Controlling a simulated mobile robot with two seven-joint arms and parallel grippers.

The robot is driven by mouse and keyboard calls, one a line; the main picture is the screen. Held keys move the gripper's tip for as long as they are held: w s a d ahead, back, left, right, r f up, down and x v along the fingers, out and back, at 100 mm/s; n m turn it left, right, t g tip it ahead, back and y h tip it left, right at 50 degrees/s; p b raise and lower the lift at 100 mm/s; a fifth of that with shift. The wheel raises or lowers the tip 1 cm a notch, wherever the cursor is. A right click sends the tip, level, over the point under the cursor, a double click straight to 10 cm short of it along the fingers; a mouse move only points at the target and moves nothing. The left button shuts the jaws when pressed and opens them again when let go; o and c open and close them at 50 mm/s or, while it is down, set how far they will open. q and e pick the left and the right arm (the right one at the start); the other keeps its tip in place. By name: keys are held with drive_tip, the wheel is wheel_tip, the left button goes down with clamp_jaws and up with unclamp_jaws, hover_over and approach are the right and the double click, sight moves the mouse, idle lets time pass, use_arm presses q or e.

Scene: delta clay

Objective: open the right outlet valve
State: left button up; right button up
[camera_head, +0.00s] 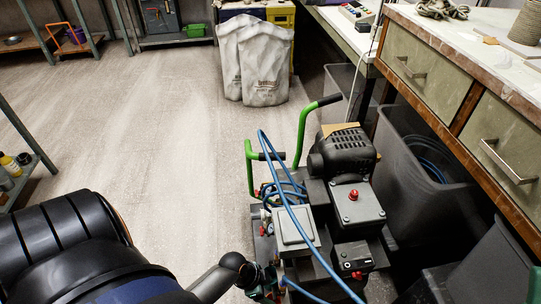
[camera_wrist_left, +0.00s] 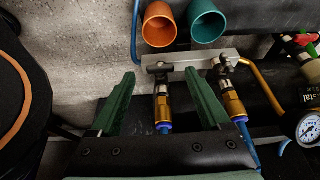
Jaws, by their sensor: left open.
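Two outlet valves with brass fittings and blue hoses sit on a grey metal bar (camera_wrist_left: 188,58) in the left wrist view. The right outlet valve (camera_wrist_left: 228,88) has a small dark handle at its top and stands just right of my gripper's right finger. The left outlet valve (camera_wrist_left: 162,100) lies between the fingers in the picture. My left gripper (camera_wrist_left: 160,75) is open, with green fingers; contact with either valve cannot be told. In the head view the compressor (camera_head: 345,195) stands at lower middle, and my left arm reaches its lower left side. My right gripper is not in view.
An orange cup-like part (camera_wrist_left: 160,24) and a teal one (camera_wrist_left: 207,22) sit beyond the bar. A pressure gauge (camera_wrist_left: 311,128) is at right. Blue hoses (camera_head: 297,225) loop over the compressor by its green handle (camera_head: 303,130).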

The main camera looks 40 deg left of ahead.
use_arm(q)
drive_tip(key=shift+x, duration=0.75)
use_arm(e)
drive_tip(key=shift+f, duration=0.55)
use_arm(q)
drive_tip(key=shift+c, duration=0.2)
clamp_jaws()
